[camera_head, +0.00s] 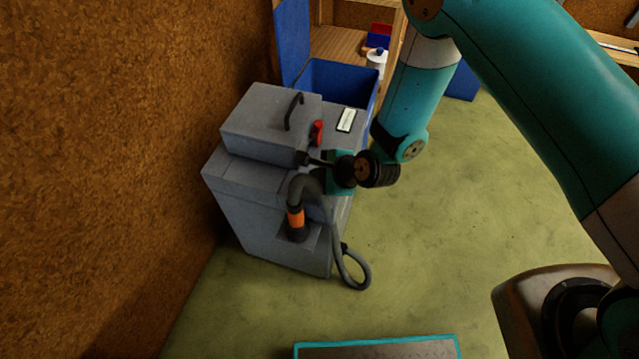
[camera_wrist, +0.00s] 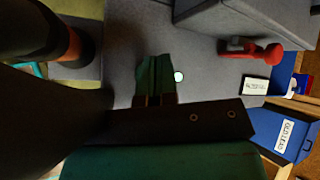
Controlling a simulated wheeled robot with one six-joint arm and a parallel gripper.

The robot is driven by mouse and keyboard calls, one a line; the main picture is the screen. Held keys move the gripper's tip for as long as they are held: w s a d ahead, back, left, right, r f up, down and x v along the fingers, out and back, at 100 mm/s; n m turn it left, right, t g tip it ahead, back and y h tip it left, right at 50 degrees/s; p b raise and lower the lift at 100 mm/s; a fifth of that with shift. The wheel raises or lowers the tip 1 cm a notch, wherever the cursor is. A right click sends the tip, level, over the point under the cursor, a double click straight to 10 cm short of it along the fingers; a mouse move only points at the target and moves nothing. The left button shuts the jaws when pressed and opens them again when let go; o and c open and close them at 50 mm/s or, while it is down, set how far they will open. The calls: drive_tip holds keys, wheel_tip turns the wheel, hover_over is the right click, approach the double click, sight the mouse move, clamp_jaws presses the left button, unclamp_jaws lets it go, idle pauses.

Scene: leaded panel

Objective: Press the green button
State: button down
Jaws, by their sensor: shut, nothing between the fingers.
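The button (camera_wrist: 179,77) is a small round disc, pale with a greenish rim, on the grey machine's top in the wrist view. My gripper (camera_wrist: 155,62) is shut and empty, its dark green fingers just left of the button in that view. Whether they touch the surface cannot be told. In the head view my gripper (camera_head: 303,158) is over the grey machine (camera_head: 235,172), near the front edge of its raised box. The button cannot be made out in the head view and seems hidden by my arm.
A red lever (camera_head: 317,131) and a white label (camera_head: 346,120) are on the machine top. A grey hose with an orange band (camera_head: 296,218) rises close to my gripper. A blue bin (camera_head: 335,80) stands behind. A brown wall is at left; the floor at right is clear.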

drive_tip(key=shift+f+b, duration=0.35)
drive_tip(key=shift+f, duration=0.15)
idle(0.4)
drive_tip(key=shift+r, duration=0.1)
drive_tip(key=shift+r+p, duration=0.9)
wheel_tip(320, 180, up, 6)
drive_tip(key=p, duration=0.5)
idle(1.2)
